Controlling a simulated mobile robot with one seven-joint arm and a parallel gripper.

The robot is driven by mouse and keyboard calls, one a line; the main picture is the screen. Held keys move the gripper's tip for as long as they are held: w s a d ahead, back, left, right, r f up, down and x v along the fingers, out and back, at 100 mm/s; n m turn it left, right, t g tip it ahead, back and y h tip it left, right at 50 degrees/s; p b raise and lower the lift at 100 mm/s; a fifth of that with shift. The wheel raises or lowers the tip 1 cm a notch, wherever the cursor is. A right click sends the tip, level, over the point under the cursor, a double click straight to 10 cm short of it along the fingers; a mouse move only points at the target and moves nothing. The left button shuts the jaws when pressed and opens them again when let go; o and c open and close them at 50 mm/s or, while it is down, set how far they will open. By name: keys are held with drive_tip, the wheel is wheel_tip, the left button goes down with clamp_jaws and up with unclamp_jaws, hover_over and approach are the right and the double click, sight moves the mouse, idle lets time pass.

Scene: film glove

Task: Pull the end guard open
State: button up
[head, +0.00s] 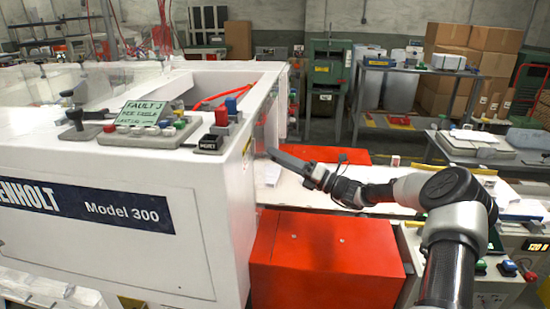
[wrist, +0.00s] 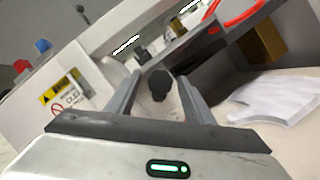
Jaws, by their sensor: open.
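The white Model 300 machine (head: 100,190) fills the left of the head view. The end guard (head: 258,150) is hard to make out there; a pale, see-through strip shows at the machine's right end. In the wrist view a dark knob (wrist: 160,84) shows between the fingers of my gripper (wrist: 158,88), in front of a pale panel. I cannot tell whether the fingers touch it. In the head view my gripper (head: 280,158) points left at the machine's end, its fingers seen edge-on. It is open with nothing clearly held.
A white glove-like film (wrist: 275,98) lies right of the fingers. Blue and red buttons (head: 231,106) and a fault note (head: 140,113) sit on the machine top. A red box (head: 325,260) stands below my arm. A pale bench (head: 300,190) runs right from the machine.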

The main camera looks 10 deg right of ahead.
drive_tip(key=shift+w+a+r, duration=0.2)
drive_tip(key=shift+w+a, duration=0.15)
drive_tip(key=shift+a, duration=0.2)
clamp_jaws()
